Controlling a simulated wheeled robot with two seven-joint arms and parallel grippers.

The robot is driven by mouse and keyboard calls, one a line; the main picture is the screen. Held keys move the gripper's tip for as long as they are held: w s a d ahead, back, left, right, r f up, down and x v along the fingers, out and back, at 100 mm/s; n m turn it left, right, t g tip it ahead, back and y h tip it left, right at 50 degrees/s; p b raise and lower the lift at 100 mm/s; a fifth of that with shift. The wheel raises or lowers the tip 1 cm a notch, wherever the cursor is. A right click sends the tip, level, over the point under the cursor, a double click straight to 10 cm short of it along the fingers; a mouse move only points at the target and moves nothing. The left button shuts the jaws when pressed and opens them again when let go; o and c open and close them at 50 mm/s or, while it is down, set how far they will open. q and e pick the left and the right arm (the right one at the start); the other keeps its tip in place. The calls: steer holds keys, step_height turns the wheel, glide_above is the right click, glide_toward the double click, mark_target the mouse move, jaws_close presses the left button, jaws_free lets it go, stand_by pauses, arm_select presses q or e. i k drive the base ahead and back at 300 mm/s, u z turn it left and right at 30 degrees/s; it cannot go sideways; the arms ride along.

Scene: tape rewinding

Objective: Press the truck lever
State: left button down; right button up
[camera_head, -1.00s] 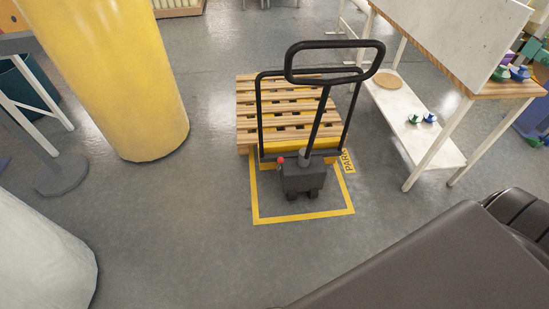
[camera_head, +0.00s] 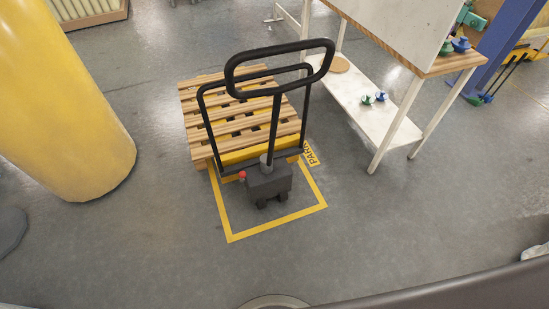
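The pallet truck stands ahead of me, with a dark base (camera_head: 268,186) and a tall black looped handle (camera_head: 279,66). A small red knob, which looks like the lever (camera_head: 242,175), sits on the left side of the base. A wooden pallet (camera_head: 215,105) rests on the truck behind its black frame. Neither gripper shows in view. A dark smooth surface, likely part of my own body, crosses the lower right corner.
A thick yellow column (camera_head: 75,110) stands at left. A white-legged workbench (camera_head: 395,125) with a lower shelf stands right of the truck. Yellow floor lines (camera_head: 280,228) frame the truck. The grey floor in front is clear.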

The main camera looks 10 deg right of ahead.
mark_target(242, 174)
steer(key=z, duration=0.35)
steer(key=i, duration=1.05)
steer(key=u, duration=0.3)
